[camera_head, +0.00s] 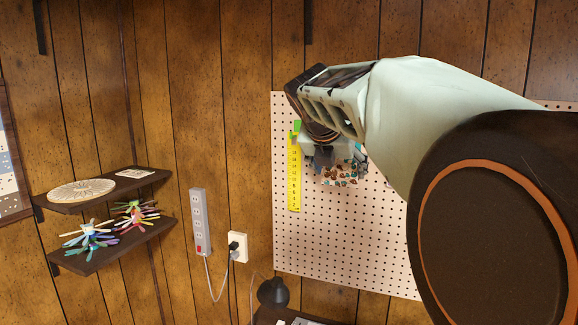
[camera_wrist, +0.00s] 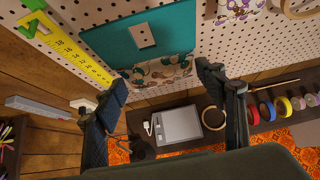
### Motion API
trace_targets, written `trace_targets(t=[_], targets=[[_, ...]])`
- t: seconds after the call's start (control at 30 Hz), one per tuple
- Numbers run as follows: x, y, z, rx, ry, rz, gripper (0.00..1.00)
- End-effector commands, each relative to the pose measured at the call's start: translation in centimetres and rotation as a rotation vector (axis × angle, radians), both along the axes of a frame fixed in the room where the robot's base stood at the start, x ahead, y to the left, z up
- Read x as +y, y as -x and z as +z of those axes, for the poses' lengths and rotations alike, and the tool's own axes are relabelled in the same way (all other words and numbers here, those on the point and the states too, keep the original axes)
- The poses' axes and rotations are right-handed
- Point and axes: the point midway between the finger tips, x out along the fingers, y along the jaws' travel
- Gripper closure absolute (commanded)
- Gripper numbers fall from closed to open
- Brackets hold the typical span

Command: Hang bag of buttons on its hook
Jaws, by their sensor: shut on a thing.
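The bag of buttons (camera_wrist: 157,73) is a clear pouch with a teal header card (camera_wrist: 112,42) that has a pale slot. In the wrist view it lies between the two dark fingers of my gripper (camera_wrist: 162,82), which is shut on it. In the head view, my gripper (camera_head: 324,157) is in front of the pegboard (camera_head: 330,235), with the buttons (camera_head: 342,177) showing below and right of it. The card is mostly hidden there behind my arm. I cannot make out the hook, nor tell whether the card touches the board.
A yellow ruler (camera_head: 294,172) hangs left of the bag, with a green item (camera_wrist: 32,22) by its top. Another patterned bag (camera_wrist: 240,8) hangs to the right. Tape rolls (camera_wrist: 283,106) and a grey device (camera_wrist: 180,125) lie below. Shelves (camera_head: 100,192) and a power strip (camera_head: 200,222) are left.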

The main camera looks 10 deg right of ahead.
Motion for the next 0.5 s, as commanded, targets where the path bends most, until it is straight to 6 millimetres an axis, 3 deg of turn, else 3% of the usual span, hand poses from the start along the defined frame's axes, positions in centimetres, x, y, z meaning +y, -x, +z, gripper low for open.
trace_targets(t=[0.5], targets=[[-1.7,-2.6,-0.1,0.0,-0.001,0.001,0.6]])
